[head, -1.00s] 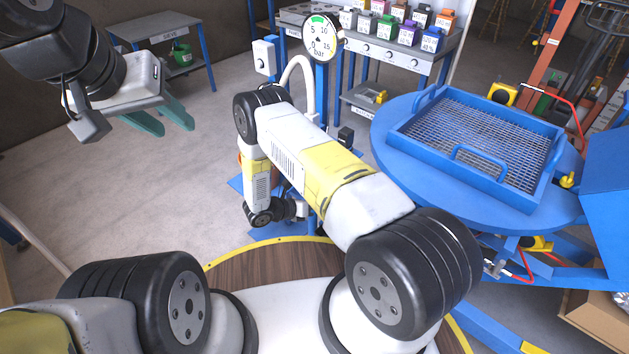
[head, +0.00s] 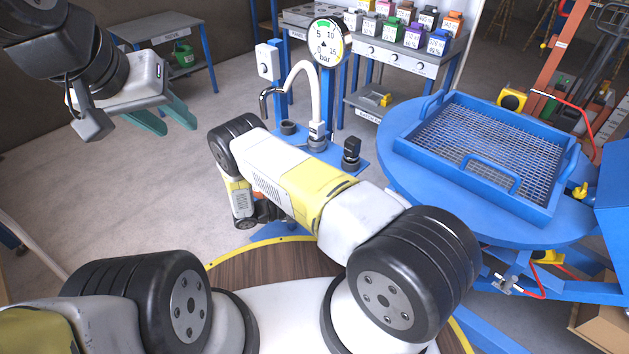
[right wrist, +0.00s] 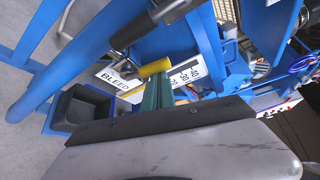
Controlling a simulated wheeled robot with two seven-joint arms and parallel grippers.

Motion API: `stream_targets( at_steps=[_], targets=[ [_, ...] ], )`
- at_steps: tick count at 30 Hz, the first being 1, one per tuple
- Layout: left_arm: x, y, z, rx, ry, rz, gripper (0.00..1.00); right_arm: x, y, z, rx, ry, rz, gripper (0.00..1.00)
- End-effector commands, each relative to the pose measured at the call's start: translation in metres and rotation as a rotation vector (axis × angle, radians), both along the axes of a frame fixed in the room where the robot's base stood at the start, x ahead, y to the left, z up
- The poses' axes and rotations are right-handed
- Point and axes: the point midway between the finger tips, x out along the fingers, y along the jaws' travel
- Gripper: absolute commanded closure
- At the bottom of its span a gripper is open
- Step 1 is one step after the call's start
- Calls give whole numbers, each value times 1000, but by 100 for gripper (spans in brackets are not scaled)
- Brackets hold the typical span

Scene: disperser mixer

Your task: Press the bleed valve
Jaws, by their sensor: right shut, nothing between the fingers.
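In the right wrist view, a white label reading BLEED (right wrist: 116,80) sits on blue framework. Beside it is a short yellow cylinder (right wrist: 155,68), which seems to be the bleed valve. My right gripper (right wrist: 153,84) is shut and empty, its teal fingertips just below the yellow cylinder in the picture. I cannot tell whether they touch it. In the head view my right arm hides the right gripper and the valve. My left gripper (head: 164,118) is open and empty, raised over the floor at the upper left.
The right wrist view shows a black bin (right wrist: 82,107) and a scale strip (right wrist: 187,75). In the head view, a gauge (head: 326,42), curved spout (head: 305,75) and black knob (head: 351,150) stand behind my right arm. A blue round table (head: 400,125) with a mesh tray (head: 490,208) stands right.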

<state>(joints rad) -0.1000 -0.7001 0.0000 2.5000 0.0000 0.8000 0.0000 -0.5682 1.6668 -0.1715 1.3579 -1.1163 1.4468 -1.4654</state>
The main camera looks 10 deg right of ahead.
Motion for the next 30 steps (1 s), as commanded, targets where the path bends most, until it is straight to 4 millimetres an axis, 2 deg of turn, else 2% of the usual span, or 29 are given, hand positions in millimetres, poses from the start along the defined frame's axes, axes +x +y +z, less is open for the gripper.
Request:
stream_targets(
  at_steps=[10, 30],
  targets=[
    [0, 0, 0, 0, 0, 0, 64, 7, 4, 2, 0, -3, 4, 100],
    [0, 0, 0, 0, 0, 0, 64, 9, 6, 3, 2, -6, 7, 100]
  ],
)
